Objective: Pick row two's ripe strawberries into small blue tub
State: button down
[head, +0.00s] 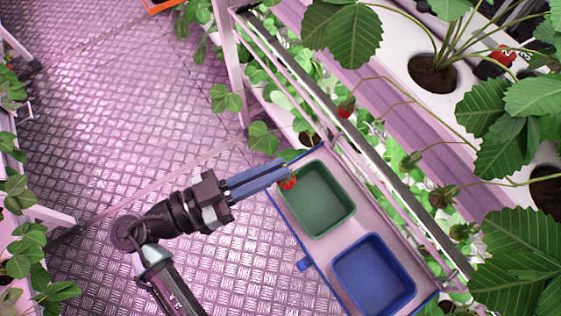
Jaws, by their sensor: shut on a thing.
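My gripper (284,174) is at the left edge of the green tub, its blue fingers pointing right. A red strawberry (288,183) shows at the fingertips, and the fingers are shut on it. The small blue tub (374,272) stands at the lower right of the green tub and looks empty. Another red strawberry (346,109) hangs by the rack rail above the green tub. A further red strawberry (504,56) is at the upper right, partly behind leaves. Darker, dull berries (442,197) hang right of the tubs.
The green tub (320,198) looks empty and shares a tray (333,160) with the blue tub. White planting rails with leafy plants (433,75) fill the right side. Leaves also hang at the left edge. The metal floor (110,120) is open. An orange crate (160,5) is at the top.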

jog(key=v, duration=0.2)
jog(key=b+v, duration=0.1)
jog(key=v, duration=0.2)
jog(key=shift+s+d, duration=0.2)
jog(key=shift+s, duration=0.05)
dwell(0.3)
jog(key=shift+w+d, duration=0.1)
